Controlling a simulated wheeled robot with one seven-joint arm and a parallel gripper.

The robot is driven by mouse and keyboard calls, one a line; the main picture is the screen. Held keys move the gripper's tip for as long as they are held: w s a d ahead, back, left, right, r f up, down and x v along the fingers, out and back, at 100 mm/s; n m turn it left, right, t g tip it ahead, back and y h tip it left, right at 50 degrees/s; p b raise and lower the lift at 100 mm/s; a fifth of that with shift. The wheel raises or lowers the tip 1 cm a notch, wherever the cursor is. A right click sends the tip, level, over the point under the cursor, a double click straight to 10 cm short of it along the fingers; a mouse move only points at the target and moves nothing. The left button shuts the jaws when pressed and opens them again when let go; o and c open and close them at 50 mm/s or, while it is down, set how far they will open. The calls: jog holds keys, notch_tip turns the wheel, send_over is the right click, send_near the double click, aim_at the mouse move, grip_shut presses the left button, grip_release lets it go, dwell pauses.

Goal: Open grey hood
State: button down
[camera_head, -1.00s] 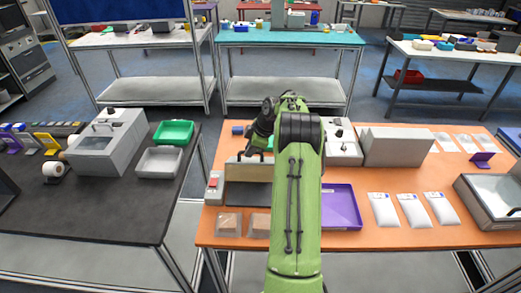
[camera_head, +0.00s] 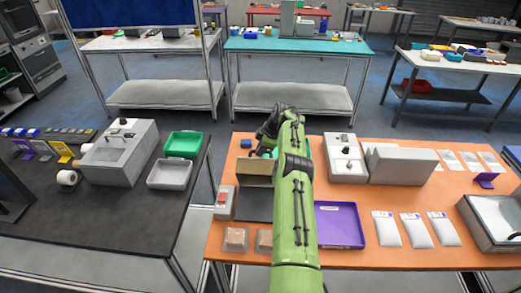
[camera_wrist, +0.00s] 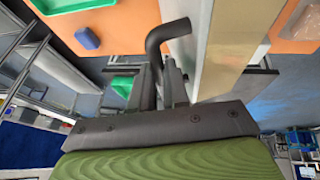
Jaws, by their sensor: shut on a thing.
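The grey hood (camera_head: 257,168) belongs to the low device at the left part of the orange table. Its panel appears tilted up, with a brownish face towards me and a dark flat surface in front. In the wrist view the panel (camera_wrist: 232,45) stands close to the right of my fingers as a pale slab. My gripper (camera_wrist: 164,70) is shut on a bent black handle (camera_wrist: 166,34) on the hood. In the head view my green arm and black wrist cover the gripper and part of the device.
A red-button box (camera_head: 224,201) stands left of the device. A purple tray (camera_head: 340,225), white packets (camera_head: 415,230) and brown packs (camera_head: 236,238) lie nearby. A white-grey machine (camera_head: 345,160) stands right of my arm. A green bin (camera_head: 183,143) is on the black table.

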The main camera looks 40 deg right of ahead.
jog(key=shift+r, duration=0.1)
dwell(0.4)
jog(key=c, duration=1.1)
grip_release()
jog(key=shift+d, duration=0.1)
jog(key=v, duration=1.5)
jog(key=shift+s+d+r, duration=0.1)
jog(key=shift+s+r, duration=0.2)
jog(key=shift+c, duration=0.4)
